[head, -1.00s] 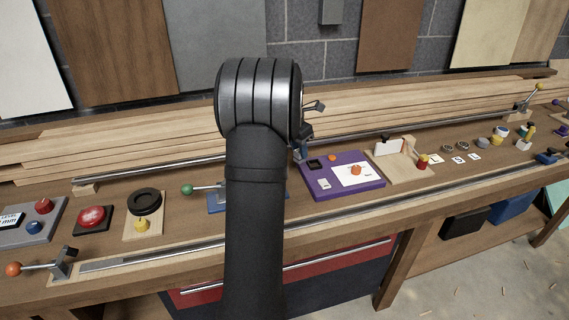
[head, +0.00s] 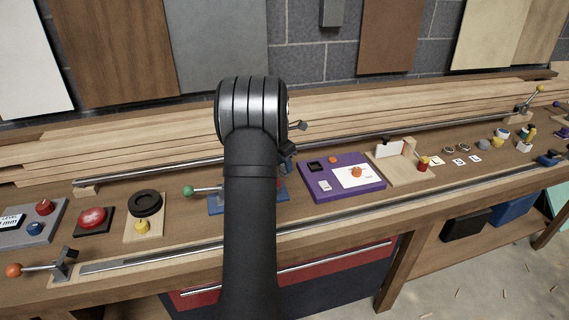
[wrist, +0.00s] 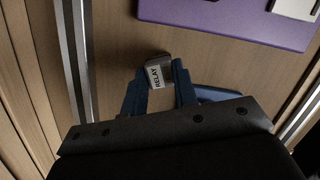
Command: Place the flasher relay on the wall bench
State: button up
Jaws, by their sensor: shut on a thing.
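The flasher relay, a small grey and white block with a "RELAY" label (wrist: 153,78), sits between the two blue fingers of my gripper (wrist: 158,73) in the wrist view. My gripper is shut on it, above the wooden bench top. In the head view my arm hides the relay and most of the gripper; a small dark blue part of the gripper (head: 287,150) shows beside the arm. The wall bench (head: 176,218) is a long wooden bench along the block wall. I cannot tell how high the relay is above it.
A purple panel (head: 365,187) lies right of my gripper and a blue base with a green-knobbed lever (head: 190,191) lies left. Metal rails run along the bench front (head: 170,255) and back (head: 140,175). Stacked planks (head: 120,142) lie behind. Bare wood shows between panels.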

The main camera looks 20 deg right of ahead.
jog(key=shift+f, duration=0.15)
jog(key=o, duration=1)
jog(key=shift+o, duration=0.2)
jog(key=v, duration=1.2)
jog(key=x, duration=1.1)
jog(key=shift+d+f, duration=0.1)
jog(key=shift+f, duration=0.2)
jog(key=shift+w+r, duration=0.1)
jog(key=shift+r, duration=0.15)
jog(key=shift+d+v, duration=0.15)
jog(key=shift+v, duration=0.55)
jog(key=shift+d+v, duration=0.15)
jog(key=shift+v, duration=0.5)
